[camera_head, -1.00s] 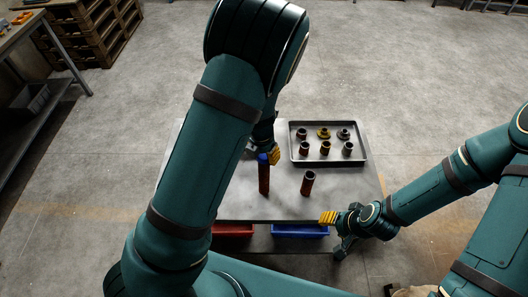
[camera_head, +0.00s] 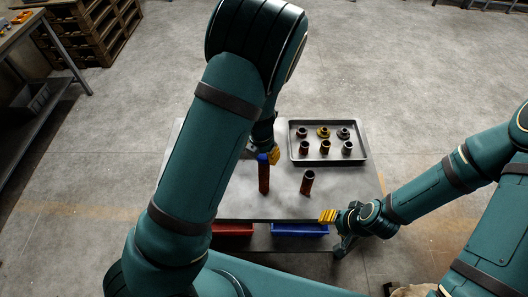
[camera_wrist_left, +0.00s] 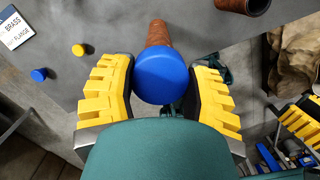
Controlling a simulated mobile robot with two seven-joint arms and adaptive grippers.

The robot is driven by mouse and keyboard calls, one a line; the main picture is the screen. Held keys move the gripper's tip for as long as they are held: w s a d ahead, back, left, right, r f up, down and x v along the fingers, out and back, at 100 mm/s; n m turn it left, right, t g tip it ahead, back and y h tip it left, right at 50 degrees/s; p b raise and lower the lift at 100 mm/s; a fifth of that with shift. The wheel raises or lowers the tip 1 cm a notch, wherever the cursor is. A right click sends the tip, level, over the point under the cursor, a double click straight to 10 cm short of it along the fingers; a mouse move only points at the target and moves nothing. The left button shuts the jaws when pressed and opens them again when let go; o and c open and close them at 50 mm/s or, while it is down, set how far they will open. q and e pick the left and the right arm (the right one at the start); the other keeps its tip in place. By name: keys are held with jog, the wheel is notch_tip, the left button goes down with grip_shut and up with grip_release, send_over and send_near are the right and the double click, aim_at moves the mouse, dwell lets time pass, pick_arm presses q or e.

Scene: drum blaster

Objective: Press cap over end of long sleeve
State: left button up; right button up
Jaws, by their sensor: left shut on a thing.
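The long sleeve (camera_head: 264,181) is a brown-orange tube standing upright on the grey table. A blue cap (camera_head: 262,158) is at its top end; it fills the middle of the left wrist view (camera_wrist_left: 162,74), with the sleeve (camera_wrist_left: 158,33) showing behind it. I cannot tell how far the cap sits over the end. My left gripper (camera_head: 270,157) is shut on the blue cap, one yellow finger on each side. My right gripper (camera_head: 328,217) hangs by the table's front right edge, away from the sleeve; its finger gap is unclear.
A shorter brown sleeve (camera_head: 308,182) stands to the right on the table (camera_head: 286,208). A metal tray (camera_head: 327,161) with several fittings lies behind it. Red (camera_head: 232,230) and blue (camera_head: 300,230) bins sit below the front edge. Loose blue (camera_wrist_left: 39,74) and yellow (camera_wrist_left: 78,49) pieces show in the wrist view.

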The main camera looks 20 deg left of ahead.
pick_arm(q)
jog(key=shift+f, duration=0.4)
dwell(0.7)
jog(key=o, duration=1.2)
jog(key=shift+o, duration=0.2)
notch_tip(320, 180, up, 3)
jog(key=p, duration=0.3)
jog(key=shift+f, duration=0.1)
jog(key=shift+r+p, duration=0.7)
jog(key=shift+r, duration=0.45)
